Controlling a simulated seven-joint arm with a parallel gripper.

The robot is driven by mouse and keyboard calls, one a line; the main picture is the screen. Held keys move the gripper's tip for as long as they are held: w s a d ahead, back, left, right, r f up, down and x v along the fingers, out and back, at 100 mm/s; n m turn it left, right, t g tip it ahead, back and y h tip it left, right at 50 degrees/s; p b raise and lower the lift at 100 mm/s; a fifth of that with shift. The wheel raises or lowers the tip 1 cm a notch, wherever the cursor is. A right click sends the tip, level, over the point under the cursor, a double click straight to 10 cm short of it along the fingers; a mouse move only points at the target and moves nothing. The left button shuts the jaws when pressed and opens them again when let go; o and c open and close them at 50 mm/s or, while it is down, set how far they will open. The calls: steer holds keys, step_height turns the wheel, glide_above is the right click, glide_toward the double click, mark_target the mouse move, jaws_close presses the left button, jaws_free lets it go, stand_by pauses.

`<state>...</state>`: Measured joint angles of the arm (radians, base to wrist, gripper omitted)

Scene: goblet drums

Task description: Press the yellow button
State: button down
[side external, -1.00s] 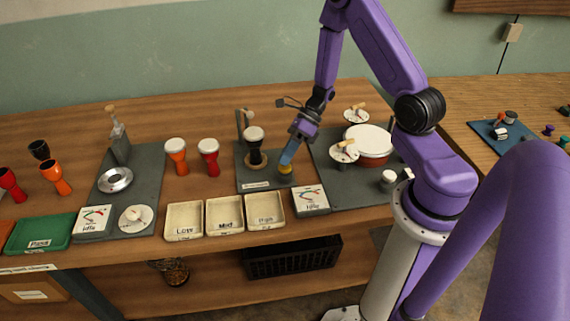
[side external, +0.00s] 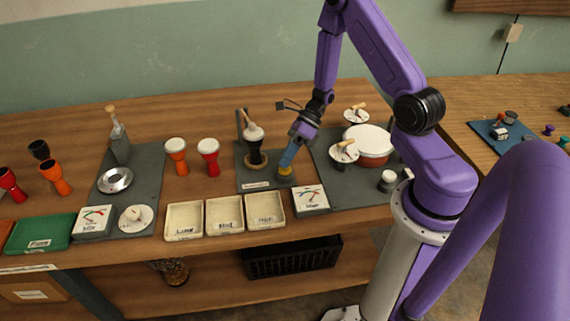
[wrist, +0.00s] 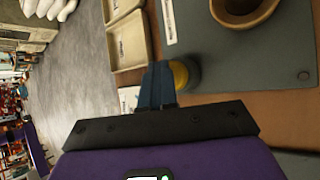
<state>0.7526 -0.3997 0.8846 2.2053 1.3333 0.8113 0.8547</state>
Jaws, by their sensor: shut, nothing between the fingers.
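The yellow button (side external: 285,171) is a short round knob on a dark grey mat, in front and to the right of a goblet drum on a stand. My gripper (side external: 285,165) is shut and empty, its blue fingers pointing down, with the tips at the button's top. In the wrist view the yellow button (wrist: 181,74) shows partly behind and to the right of my closed fingers (wrist: 158,72). I cannot tell exactly how far the button is pressed in.
The goblet drum (side external: 255,153) stands behind the button with a beater (side external: 246,119) at its head. A wide drum (side external: 368,149) and cymbal-like discs (side external: 344,151) stand to the right.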

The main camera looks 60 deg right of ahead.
steer(key=shift+r, duration=1.4)
steer(key=shift+r, duration=2.5)
steer(key=s+a+r+n+g+h, duration=0.5)
steer(key=s+a+n, duration=0.5)
steer(key=n, duration=0.7)
steer(key=s+r+n+t+h, duration=0.1)
steer(key=s+n, duration=0.5)
steer(key=n, duration=0.6)
steer(key=s+r+n+t+h, duration=0.2)
steer(key=s+r+n, duration=0.3)
steer(key=n, duration=0.7)
steer(key=shift+s+r+t+h, duration=0.3)
steer(key=shift+s+t, duration=0.1)
steer(key=shift+s, duration=0.2)
